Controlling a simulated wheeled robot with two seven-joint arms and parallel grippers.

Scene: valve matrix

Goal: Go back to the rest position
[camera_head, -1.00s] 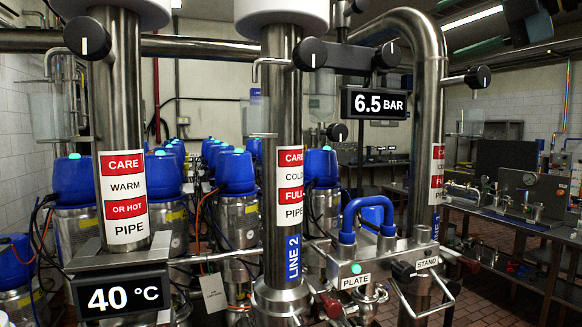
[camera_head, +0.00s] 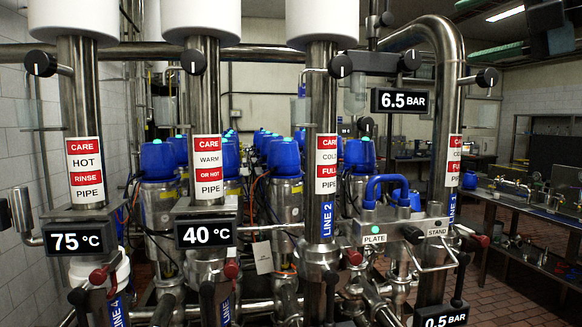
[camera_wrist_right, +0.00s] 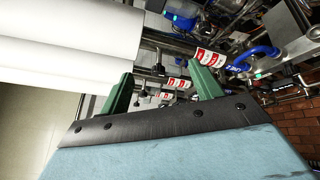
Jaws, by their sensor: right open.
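My right gripper (camera_wrist_right: 163,82) shows in the right wrist view. Its two green fingers stand wide apart with nothing between them. The pipes and red-and-white labels behind the fingers look some way off, and no finger is seen touching them. I cannot make out either gripper in the head view. My left gripper does not show in either view.
Steel pipes with labels and valve knobs stand across the head view, with a 75 °C display (camera_head: 79,240), a 40 °C display (camera_head: 206,233) and a 6.5 BAR display (camera_head: 403,101). A blue handle (camera_head: 386,188) sits above the plate. A workbench (camera_head: 536,205) stands at the right.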

